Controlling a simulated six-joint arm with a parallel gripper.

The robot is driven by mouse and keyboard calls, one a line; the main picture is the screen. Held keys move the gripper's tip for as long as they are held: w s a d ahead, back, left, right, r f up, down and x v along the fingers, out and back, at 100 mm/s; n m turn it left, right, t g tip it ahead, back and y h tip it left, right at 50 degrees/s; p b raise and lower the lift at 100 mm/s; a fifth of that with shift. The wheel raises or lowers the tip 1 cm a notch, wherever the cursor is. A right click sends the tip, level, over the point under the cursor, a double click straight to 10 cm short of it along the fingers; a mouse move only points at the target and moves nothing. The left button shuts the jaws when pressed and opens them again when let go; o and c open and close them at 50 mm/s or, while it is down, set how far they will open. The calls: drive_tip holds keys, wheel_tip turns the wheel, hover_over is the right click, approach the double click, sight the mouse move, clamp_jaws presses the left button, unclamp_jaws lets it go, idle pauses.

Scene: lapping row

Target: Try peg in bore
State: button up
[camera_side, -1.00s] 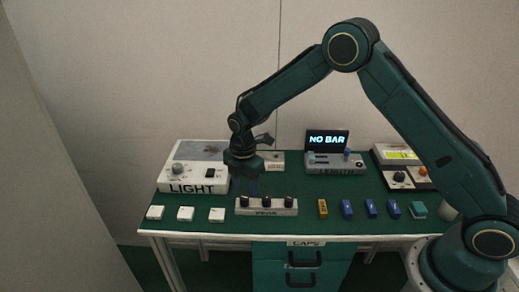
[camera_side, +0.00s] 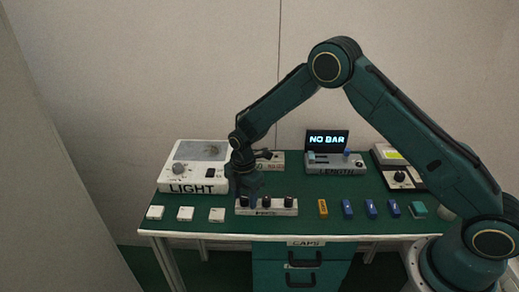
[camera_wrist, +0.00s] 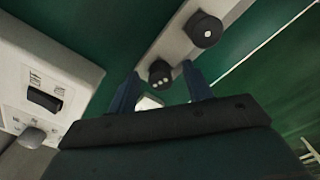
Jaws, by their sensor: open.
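A pale rack marked PEGS (camera_side: 275,211) lies near the table's front edge with black round-headed pegs in it. My gripper (camera_side: 246,198) is low over its left end and hides the leftmost peg in the side view. In the wrist view my gripper (camera_wrist: 161,70) is open, its two fingers pointing at a black peg head with three white dots (camera_wrist: 160,74). That head lies between the fingertips, and I cannot tell whether they touch it. A peg with two dots (camera_wrist: 205,29) stands farther along the rack. I cannot make out a bore in either view.
A LIGHT box (camera_side: 186,178) stands close at left. Small white blocks (camera_side: 186,213) lie in front of it. A screen (camera_side: 327,140) at the back reads NO BAR.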

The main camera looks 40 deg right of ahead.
sight(245, 197)
drive_tip(key=shift+c, duration=0.4)
drive_tip(key=c, duration=1)
drive_tip(key=shift+r, duration=0.1)
wheel_tip(245, 197, up, 20)
drive_tip(key=shift+f, duration=0.1)
drive_tip(key=w+d+f+m, duration=0.2)
drive_tip(key=d+f, duration=0.1)
drive_tip(key=d, duration=0.4)
drive_tip(key=w+d+f+m, duration=0.2)
drive_tip(key=w+d+f, duration=0.1)
drive_tip(key=d, duration=0.4)
drive_tip(key=w+d+f+m, duration=0.2)
drive_tip(key=d+f, duration=0.1)
drive_tip(key=d, duration=0.5)
drive_tip(key=shift+w, duration=0.4)
